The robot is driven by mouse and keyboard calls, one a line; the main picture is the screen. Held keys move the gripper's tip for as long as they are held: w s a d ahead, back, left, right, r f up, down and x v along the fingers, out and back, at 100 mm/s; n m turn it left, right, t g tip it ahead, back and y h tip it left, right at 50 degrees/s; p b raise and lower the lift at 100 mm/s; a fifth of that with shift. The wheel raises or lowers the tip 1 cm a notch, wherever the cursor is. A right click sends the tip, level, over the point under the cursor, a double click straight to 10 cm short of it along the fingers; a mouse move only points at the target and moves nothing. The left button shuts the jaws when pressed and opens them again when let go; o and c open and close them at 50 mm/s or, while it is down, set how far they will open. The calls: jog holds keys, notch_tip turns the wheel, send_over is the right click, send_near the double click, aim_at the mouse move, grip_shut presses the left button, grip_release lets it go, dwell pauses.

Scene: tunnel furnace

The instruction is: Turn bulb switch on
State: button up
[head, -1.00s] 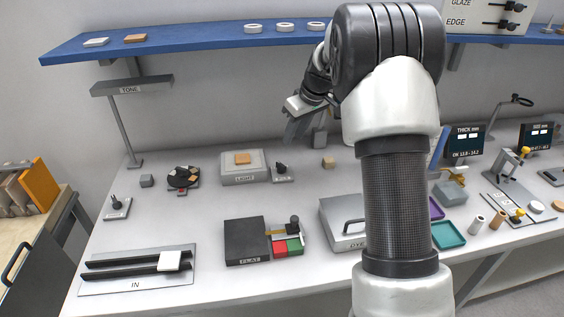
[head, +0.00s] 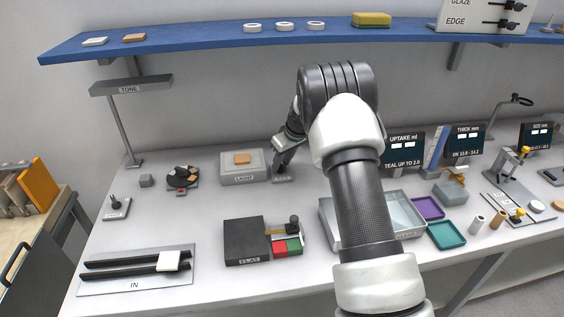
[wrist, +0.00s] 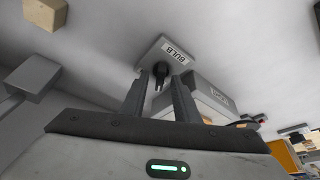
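The bulb switch is a small light plate marked BULB (wrist: 168,50) with a dark lever (wrist: 160,72), seen in the wrist view. In the head view its plate (head: 283,179) lies just right of the LIGHT box, with the lever hidden by my gripper (head: 284,160). In the wrist view my gripper (wrist: 160,80) is open, its two dark fingers apart on either side of the lever. The lever appears between or just beyond the fingertips; I cannot tell whether they touch it, nor which way it is set.
The LIGHT box (head: 232,178) with a tan tile on top stands close at the left. The FLAT block (head: 246,241) and a clear-topped box (head: 400,215) are nearer the front. A blue shelf (head: 210,42) runs above. The table between the switch and FLAT block is clear.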

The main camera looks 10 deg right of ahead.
grip_shut()
jog(key=shift+m, duration=0.3)
jog(key=shift+a+m+h, duration=0.15)
jog(key=shift+m+h, duration=0.35)
jog(key=shift+m, duration=0.5)
jog(key=m+h, duration=0.1)
jog(key=m, duration=0.2)
jog(key=shift+s+a+m+p, duration=0.1)
jog(key=shift+m+p, duration=0.2)
jog(key=shift+p, duration=0.1)
jog(key=m+h+p, duration=0.1)
jog(key=m+h, duration=0.1)
jog(key=m, duration=0.3)
jog(key=shift+a+m, duration=0.1)
jog(key=shift+m, duration=0.2)
